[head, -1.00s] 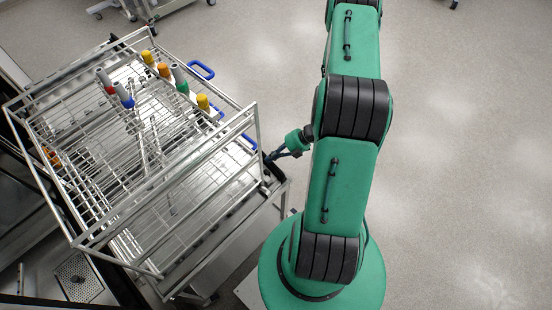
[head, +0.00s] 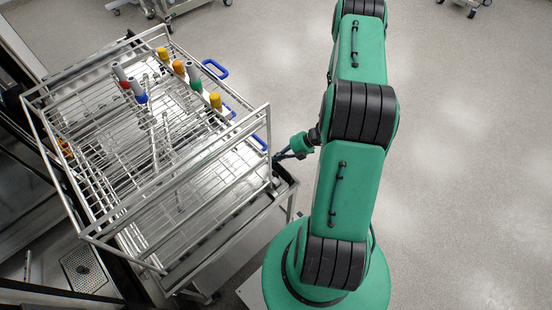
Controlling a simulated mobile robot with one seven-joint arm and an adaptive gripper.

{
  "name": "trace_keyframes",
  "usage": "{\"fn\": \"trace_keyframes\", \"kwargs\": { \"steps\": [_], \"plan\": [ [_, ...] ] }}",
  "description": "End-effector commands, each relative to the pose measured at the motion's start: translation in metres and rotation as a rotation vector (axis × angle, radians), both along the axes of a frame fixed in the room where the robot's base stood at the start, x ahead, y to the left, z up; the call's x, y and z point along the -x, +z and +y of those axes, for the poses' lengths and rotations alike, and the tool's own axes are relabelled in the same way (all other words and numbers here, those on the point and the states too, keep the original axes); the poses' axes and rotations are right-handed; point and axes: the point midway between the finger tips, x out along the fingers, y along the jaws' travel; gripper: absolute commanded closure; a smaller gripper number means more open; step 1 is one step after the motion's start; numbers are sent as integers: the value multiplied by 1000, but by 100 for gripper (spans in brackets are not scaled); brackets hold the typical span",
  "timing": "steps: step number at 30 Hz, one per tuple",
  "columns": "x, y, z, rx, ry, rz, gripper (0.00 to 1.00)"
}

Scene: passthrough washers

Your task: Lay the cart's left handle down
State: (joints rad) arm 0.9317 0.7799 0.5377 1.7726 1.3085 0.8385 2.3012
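The cart (head: 230,232) stands at the left, carrying a wire rack (head: 190,172) with several coloured-top items in it. My gripper (head: 279,156) is at the cart's right side, close to the rack's near right corner and pointing left toward it. The gripper is small here and its fingers partly merge with the dark parts at the cart's corner, so I cannot tell whether it is open or shut, or touching anything. A dark part (head: 279,183) at that corner may be a cart handle. I cannot make out whether it is raised or lying down.
Blue handles (head: 215,69) stick out from the rack's right side. A washer-like steel machine (head: 38,225) with a drain grate (head: 84,268) borders the cart on the left. The floor (head: 465,170) to the right is open. Wheeled equipment (head: 170,8) stands far back.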

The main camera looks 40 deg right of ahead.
Motion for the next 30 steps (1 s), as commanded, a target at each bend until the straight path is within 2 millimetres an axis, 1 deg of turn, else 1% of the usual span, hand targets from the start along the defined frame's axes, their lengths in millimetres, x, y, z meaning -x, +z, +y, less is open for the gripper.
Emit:
{"fn": "trace_keyframes", "kwargs": {
  "steps": [5,10,20,23,30],
  "plan": [
    [0,3,0,0,0,0,100],
    [0,11,2,0,0,0,100],
    [2,42,8,0,1,-1,100],
    [2,54,-3,5,-1,-4,100],
    [4,89,-27,2,0,-2,100]
  ]
}}
